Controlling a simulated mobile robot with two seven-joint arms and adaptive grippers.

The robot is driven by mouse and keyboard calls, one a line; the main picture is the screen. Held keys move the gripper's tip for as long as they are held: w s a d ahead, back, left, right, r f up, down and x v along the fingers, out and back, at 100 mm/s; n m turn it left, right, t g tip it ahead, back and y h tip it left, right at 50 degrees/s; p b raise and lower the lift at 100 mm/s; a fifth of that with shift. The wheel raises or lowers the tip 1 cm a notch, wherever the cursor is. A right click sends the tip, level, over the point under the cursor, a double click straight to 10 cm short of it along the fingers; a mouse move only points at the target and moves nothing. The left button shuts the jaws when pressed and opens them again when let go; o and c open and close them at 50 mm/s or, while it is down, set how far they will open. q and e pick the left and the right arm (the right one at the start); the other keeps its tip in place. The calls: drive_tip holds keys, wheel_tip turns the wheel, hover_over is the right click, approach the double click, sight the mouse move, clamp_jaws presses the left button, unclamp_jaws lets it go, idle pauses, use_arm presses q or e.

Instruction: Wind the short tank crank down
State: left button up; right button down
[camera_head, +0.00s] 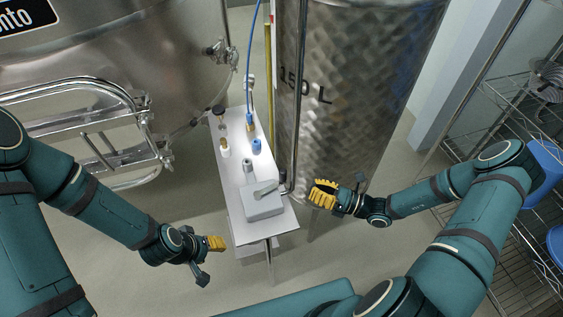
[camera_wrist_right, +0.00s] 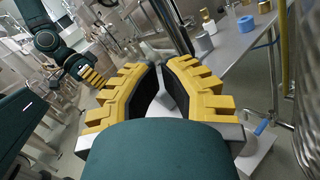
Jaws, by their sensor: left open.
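The tall steel tank marked 150 L (camera_head: 350,90) stands right of centre in the head view. I cannot make out a crank on it for certain. A thin vertical pipe (camera_head: 298,100) runs down its left side to a small fitting (camera_head: 288,189). My right gripper (camera_head: 323,194) is in front of the tank's lower part, close to that fitting; its yellow fingers (camera_wrist_right: 160,65) are apart with nothing held between them. My left gripper (camera_head: 216,244) is open and empty above the floor, left of the small table; it also shows in the right wrist view (camera_wrist_right: 92,77).
A narrow white table (camera_head: 235,170) holds a grey box (camera_head: 264,201), blue fittings and several small parts. A large steel vat (camera_head: 130,70) with a tubular frame (camera_head: 75,95) fills the left. Wire shelves (camera_head: 510,240) stand at the right.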

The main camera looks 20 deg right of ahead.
drive_tip(key=s+a+m+t+h+p, duration=0.1)
drive_tip(key=s+a+m+t+h, duration=0.2)
drive_tip(key=m, duration=0.7)
drive_tip(key=s+a+m+t+h+p, duration=0.2)
drive_tip(key=s+m+h, duration=0.3)
drive_tip(key=m, duration=0.4)
drive_tip(key=x, duration=0.9)
drive_tip(key=shift+w+a+f, duration=0.25)
drive_tip(key=shift+a, duration=0.15)
drive_tip(key=shift+w+d, duration=0.2)
drive_tip(key=shift+w, duration=0.4)
drive_tip(key=shift+w+d, duration=0.15)
drive_tip(key=shift+w, duration=0.45)
drive_tip(key=shift+w+d, duration=0.25)
drive_tip(key=shift+w, duration=0.5)
